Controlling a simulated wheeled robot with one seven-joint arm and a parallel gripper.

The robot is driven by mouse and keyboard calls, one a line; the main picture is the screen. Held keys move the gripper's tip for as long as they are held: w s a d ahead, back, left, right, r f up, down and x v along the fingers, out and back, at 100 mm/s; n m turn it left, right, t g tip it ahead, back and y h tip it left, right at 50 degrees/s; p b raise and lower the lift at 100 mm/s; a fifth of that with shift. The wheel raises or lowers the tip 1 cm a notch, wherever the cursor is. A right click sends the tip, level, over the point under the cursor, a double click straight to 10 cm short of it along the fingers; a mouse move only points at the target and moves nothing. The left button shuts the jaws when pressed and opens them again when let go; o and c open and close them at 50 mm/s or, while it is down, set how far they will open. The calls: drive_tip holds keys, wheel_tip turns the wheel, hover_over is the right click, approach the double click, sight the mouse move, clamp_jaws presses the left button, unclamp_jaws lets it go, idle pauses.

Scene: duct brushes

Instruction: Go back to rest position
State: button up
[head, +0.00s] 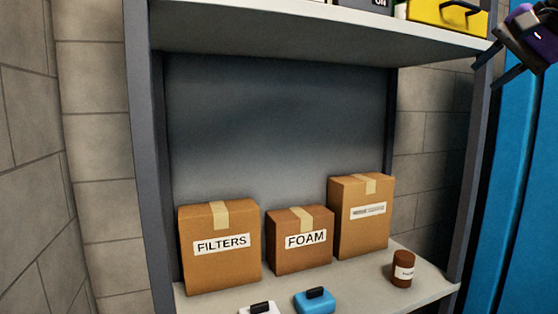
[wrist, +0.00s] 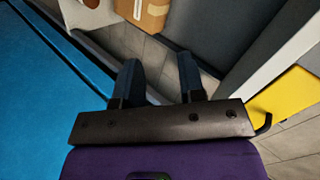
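My gripper (head: 483,77) is at the upper right of the head view, in front of the shelf unit's right side and near a blue panel. In the wrist view my gripper (wrist: 160,75) has its two dark fingers apart, with nothing between them. A blue brush-like item with a black top (head: 315,301) and a white one with a black top (head: 260,308) sit at the lower shelf's front edge, far from my gripper. The bottom of the white one is cut off by the frame.
The lower shelf holds a FILTERS box (head: 220,268), a FOAM box (head: 300,261), a taller box (head: 361,233) and a brown jar (head: 402,269). A yellow case (head: 440,14) is on the upper shelf (head: 300,27), close to my gripper. The blue panel (head: 525,190) stands at right.

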drive_tip(key=s+a+f+n+g+h, duration=0.1)
drive_tip(key=s+a+f+n, duration=0.1)
drive_tip(key=s+f, duration=0.3)
drive_tip(key=s+a+f+n+g+h, duration=0.1)
drive_tip(key=s+f+n, duration=0.3)
drive_tip(key=f, duration=0.8)
drive_tip(key=s+a+f+n+g+h, duration=0.1)
drive_tip(key=s+a+f+n+g, duration=0.1)
drive_tip(key=s+f, duration=0.6)
drive_tip(key=shift+a+f+n+h, duration=0.4)
drive_tip(key=shift+a+f+n, duration=0.25)
drive_tip(key=shift+a, duration=0.3)
drive_tip(key=shift+o, duration=0.2)
